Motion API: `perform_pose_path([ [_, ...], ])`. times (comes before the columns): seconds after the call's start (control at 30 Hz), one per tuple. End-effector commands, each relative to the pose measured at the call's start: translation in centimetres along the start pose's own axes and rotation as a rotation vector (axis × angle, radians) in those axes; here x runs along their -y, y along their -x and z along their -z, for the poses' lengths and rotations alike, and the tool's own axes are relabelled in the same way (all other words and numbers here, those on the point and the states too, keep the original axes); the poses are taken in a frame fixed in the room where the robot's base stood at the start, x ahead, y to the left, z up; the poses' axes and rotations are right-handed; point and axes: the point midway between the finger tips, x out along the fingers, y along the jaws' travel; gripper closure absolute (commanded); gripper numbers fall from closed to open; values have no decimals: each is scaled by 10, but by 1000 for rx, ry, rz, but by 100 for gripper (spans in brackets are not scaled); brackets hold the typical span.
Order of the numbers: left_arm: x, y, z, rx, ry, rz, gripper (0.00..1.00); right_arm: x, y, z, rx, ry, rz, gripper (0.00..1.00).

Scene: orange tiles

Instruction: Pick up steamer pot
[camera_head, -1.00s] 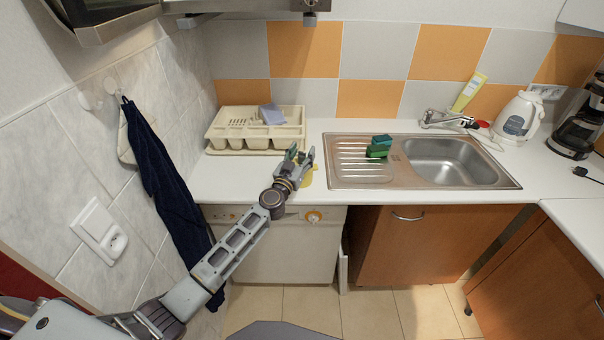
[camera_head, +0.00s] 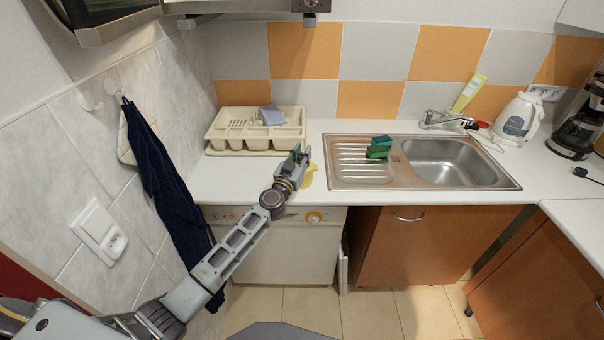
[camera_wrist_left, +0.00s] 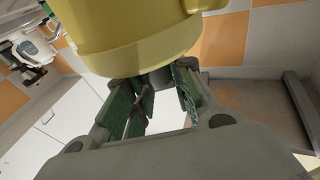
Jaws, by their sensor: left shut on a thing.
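The steamer pot is yellow. In the head view only a small part of the steamer pot (camera_head: 309,173) shows, on the counter's front edge, and my left gripper hides the rest. In the left wrist view the steamer pot (camera_wrist_left: 135,40) fills the top middle, right at the fingers. My left gripper (camera_head: 300,156) is shut on the pot; its green-padded fingers (camera_wrist_left: 152,82) meet the pot's near side. How the fingers grip it is partly hidden. My right gripper is not in view.
A cream dish rack (camera_head: 255,142) with a blue item stands behind the gripper. The steel sink (camera_head: 440,160) is to the right, with a green sponge-like block (camera_head: 379,147) on its drainboard. A white kettle (camera_head: 519,117) stands far right.

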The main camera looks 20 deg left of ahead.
Motion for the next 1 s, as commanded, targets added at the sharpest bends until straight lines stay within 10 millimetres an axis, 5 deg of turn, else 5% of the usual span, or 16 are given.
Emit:
perform_pose_path([
  [0.57, 0, -1, 3, -2, 0, 0, 100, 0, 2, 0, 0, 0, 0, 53],
  [1.0, 0, -4, 24, -3, -1, 0, 100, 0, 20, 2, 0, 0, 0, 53],
])
